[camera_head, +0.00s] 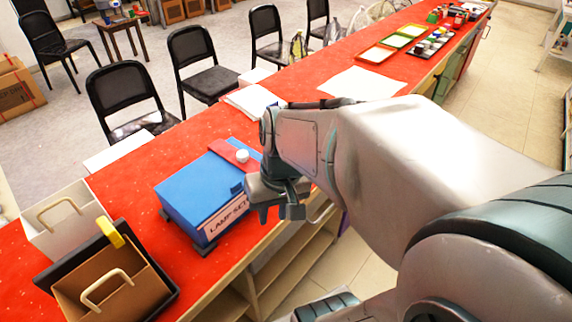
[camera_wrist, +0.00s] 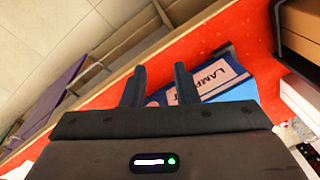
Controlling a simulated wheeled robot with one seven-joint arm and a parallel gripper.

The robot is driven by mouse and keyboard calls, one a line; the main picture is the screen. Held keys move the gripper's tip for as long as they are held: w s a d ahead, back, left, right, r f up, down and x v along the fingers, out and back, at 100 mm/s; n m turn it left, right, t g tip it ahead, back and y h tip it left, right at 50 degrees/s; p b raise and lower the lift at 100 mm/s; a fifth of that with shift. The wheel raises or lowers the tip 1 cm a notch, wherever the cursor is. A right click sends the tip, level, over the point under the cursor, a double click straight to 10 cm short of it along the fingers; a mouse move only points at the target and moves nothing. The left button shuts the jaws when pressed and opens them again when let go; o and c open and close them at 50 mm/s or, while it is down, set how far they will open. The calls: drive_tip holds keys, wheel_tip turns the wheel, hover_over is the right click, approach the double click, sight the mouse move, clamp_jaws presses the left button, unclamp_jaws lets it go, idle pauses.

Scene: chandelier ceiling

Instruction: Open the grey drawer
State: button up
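I cannot clearly pick out a grey drawer in either view; my arm hides part of the counter front. The red-topped counter (camera_head: 150,225) runs from the lower left to the upper right. My gripper (camera_head: 279,213) is open and empty, pointing down near the counter's front edge, just right of a blue box (camera_head: 190,190) with a white "LAMP" label. In the wrist view the two fingers (camera_wrist: 158,78) stand apart over the red top, with the box (camera_wrist: 225,82) to their right.
A brown open box (camera_head: 105,285) and a white one (camera_head: 62,222) stand at the left end. Papers (camera_head: 360,84) and coloured trays (camera_head: 400,40) lie farther along. Open shelves (camera_head: 285,270) are under the counter. The aisle floor (camera_head: 510,85) at the right looks clear.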

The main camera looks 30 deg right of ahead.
drive_tip(key=w+d+f+m+y+b, duration=0.25)
drive_tip(key=d+f+y, duration=0.25)
drive_tip(key=f, duration=0.4)
drive_tip(key=m+t+b, duration=0.7)
drive_tip(key=m+t, duration=0.3)
drive_tip(key=t, duration=0.3)
approach(329, 209)
drive_tip(key=shift+n, duration=0.25)
drive_tip(key=x, duration=1)
drive_tip(key=shift+w+f, duration=0.2)
drive_tip(key=shift+w, duration=0.05)
clamp_jaws()
